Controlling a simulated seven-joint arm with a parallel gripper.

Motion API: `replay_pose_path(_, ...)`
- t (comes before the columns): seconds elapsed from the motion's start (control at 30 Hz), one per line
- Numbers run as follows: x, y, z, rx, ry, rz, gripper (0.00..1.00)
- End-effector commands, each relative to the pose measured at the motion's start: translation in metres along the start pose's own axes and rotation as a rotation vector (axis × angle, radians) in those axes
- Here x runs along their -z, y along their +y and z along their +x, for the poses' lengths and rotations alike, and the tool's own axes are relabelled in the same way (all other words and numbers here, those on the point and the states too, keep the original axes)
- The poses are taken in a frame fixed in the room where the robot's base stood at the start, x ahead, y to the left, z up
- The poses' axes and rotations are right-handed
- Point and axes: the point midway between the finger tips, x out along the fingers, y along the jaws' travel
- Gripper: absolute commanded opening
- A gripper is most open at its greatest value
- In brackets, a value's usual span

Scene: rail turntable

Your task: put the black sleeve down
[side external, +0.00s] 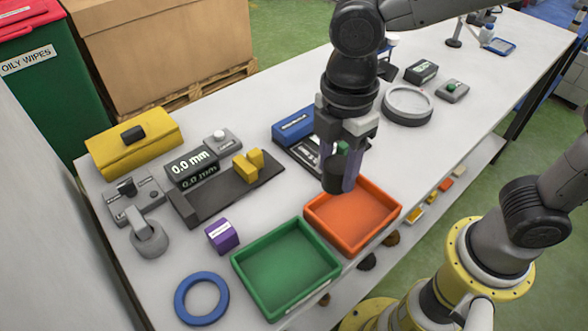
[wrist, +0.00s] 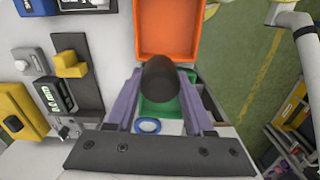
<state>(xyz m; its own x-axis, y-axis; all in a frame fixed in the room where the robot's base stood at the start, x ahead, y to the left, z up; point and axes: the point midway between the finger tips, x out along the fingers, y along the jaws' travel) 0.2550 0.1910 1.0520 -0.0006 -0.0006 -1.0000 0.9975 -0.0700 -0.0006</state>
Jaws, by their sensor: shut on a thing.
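The black sleeve (side external: 333,172) is a short dark cylinder held between the purple fingers of my gripper (side external: 343,172). In the side view it hangs in front of the back left edge of the orange tray (side external: 350,247); its exact height is hard to tell. In the wrist view the sleeve (wrist: 160,80) sits between the two finger ends of my gripper (wrist: 160,100). There the orange tray (wrist: 168,28) lies beyond it, and the sleeve hides part of the green tray (wrist: 158,110). Both trays look empty.
A green tray (side external: 240,272) adjoins the orange one. A blue ring (side external: 180,298) and a purple block (side external: 222,236) lie left of it. A gauge with a 0.0 mm display (side external: 190,165) and a yellow case (side external: 135,150) stand further left. A grey round dish (side external: 407,105) is behind. Bare table shows between them.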

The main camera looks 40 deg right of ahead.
Motion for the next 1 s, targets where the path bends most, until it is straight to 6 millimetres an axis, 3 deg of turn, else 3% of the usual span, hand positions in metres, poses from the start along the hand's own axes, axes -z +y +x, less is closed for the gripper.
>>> replay_pose_path(0.23,0.001,0.001,-0.010,-0.007,0.006,-0.020,0.00)
replay_pose_path(0.5,0.040,0.051,-0.030,-0.022,0.017,-0.066,0.00)
replay_pose_path(0.7,0.061,0.080,-0.026,-0.018,0.014,-0.073,0.00)
replay_pose_path(1.0,0.079,0.104,-0.005,-0.001,0.000,-0.069,0.00)
